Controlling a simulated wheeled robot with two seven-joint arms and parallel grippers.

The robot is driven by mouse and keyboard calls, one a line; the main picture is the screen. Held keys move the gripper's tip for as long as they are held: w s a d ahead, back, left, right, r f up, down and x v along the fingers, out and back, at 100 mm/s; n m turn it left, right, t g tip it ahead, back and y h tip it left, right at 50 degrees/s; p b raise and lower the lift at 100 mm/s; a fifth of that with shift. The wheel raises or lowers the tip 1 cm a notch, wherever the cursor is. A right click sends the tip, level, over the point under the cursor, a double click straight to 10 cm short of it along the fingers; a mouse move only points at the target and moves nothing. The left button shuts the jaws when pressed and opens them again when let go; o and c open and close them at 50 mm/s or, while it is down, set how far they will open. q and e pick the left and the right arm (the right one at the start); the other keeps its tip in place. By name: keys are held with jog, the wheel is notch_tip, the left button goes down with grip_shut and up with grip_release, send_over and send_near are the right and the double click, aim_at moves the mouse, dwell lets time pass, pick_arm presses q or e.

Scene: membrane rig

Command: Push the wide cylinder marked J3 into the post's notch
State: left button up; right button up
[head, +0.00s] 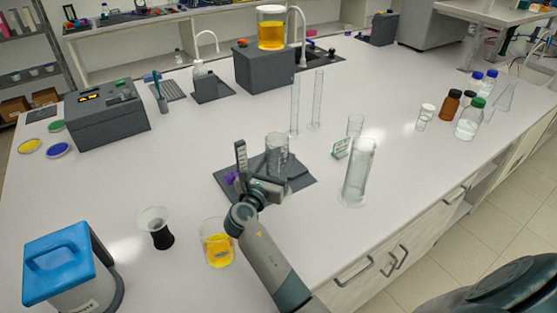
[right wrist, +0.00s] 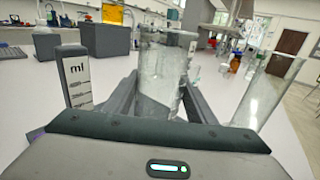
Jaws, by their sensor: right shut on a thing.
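A wide clear glass cylinder (head: 277,145) stands upright over the dark grey base plate (head: 301,184). In the right wrist view the cylinder (right wrist: 163,65) is between the jaws of my right gripper (right wrist: 158,102), which is shut on it. In the head view my right gripper (head: 268,187) reaches it from the front. I cannot read a J3 mark on it. The grey post (head: 241,160) with a scale stands just left of the cylinder, apart from it; its "ml" face (right wrist: 76,78) shows in the right wrist view. I cannot make out the notch. My left gripper is not in view.
A tall glass cylinder (head: 358,175) stands to the right, with a small card (head: 341,148) and beaker (head: 355,125) behind it. Two thin cylinders (head: 295,108) stand behind the plate. A yellow-filled beaker (head: 217,245) stands at the front left, near my right arm.

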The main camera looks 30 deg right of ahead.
jog(key=shift+w+f, duration=0.15)
jog(key=shift+f, duration=0.2)
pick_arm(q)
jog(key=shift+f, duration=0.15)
pick_arm(e)
jog(key=shift+w+a+f, duration=0.1)
jog(key=shift+w, duration=0.4)
